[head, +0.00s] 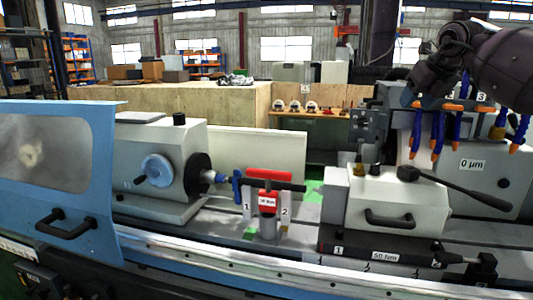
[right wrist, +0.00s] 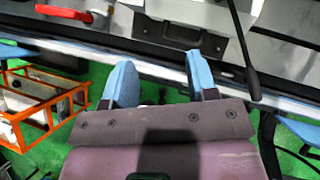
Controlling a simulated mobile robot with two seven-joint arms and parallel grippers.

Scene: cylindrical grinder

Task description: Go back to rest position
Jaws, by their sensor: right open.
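My right gripper (right wrist: 160,64) is open in the right wrist view. Its two light-blue fingers are apart and nothing shows between them. They point toward the front of the grinder, above its front edge and the green floor. In the head view my dark right arm is raised at the upper right, in front of the wheel-head side of the grinder. Its fingers are hard to make out there among the blue hoses. My left gripper does not show in either view.
Blue hoses with orange nozzles (head: 438,135) hang close to my right arm. A black lever (head: 450,188) sticks out below them. A blue guard door (head: 75,150) stands at the left. An orange frame (right wrist: 45,105) stands on the floor. Open space lies above the machine's middle.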

